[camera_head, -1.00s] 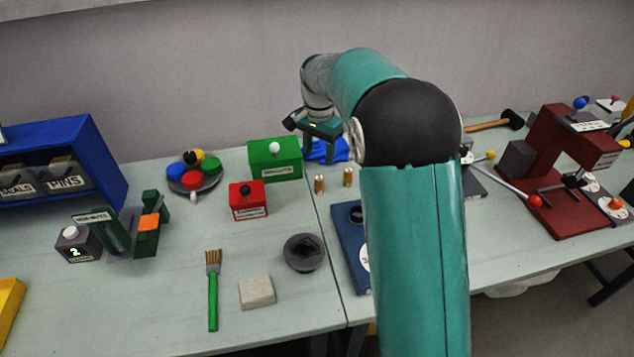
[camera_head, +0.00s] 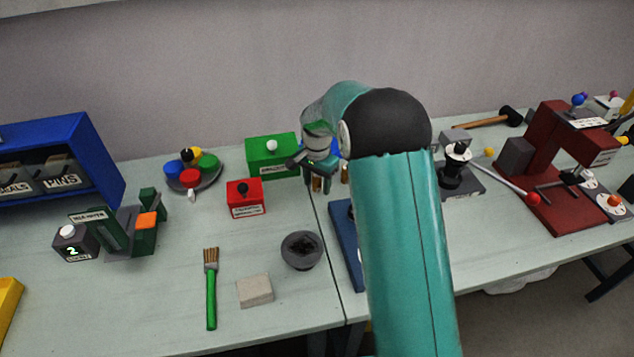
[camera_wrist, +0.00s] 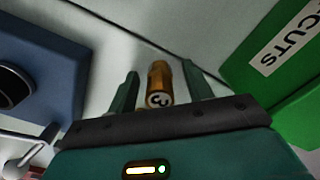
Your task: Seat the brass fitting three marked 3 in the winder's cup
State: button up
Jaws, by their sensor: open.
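The brass fitting marked 3 (camera_wrist: 159,84) stands between my two fingers in the wrist view, with a gap showing on each side. My gripper (camera_wrist: 161,88) is open around it. In the head view my gripper (camera_head: 318,184) points down at the bench near the green box, with a brass fitting (camera_head: 317,185) between its fingers. A second brass fitting (camera_head: 345,174) stands just to the right, partly hidden by my arm. I cannot tell for sure which device is the winder, and no cup of it is clearly identifiable.
A green box (camera_head: 272,157) and a red box (camera_head: 245,198) stand to the left. A blue block (camera_head: 345,245) is partly behind my arm; it shows in the wrist view with a black round part (camera_wrist: 14,84). A dark bowl (camera_head: 301,250) sits nearer. A black-based device (camera_head: 458,178) stands right.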

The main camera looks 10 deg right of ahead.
grip_shut()
jog(key=shift+r, duration=0.1)
jog(key=shift+r, duration=0.5)
notch_tip(320, 180, up, 2)
jog(key=shift+r, duration=0.15)
jog(key=s+d+r, duration=0.1)
jog(key=s+r, duration=0.8)
jog(key=s, duration=0.5)
jog(key=shift+r, duration=0.3)
jog(key=shift+s+d, duration=0.1)
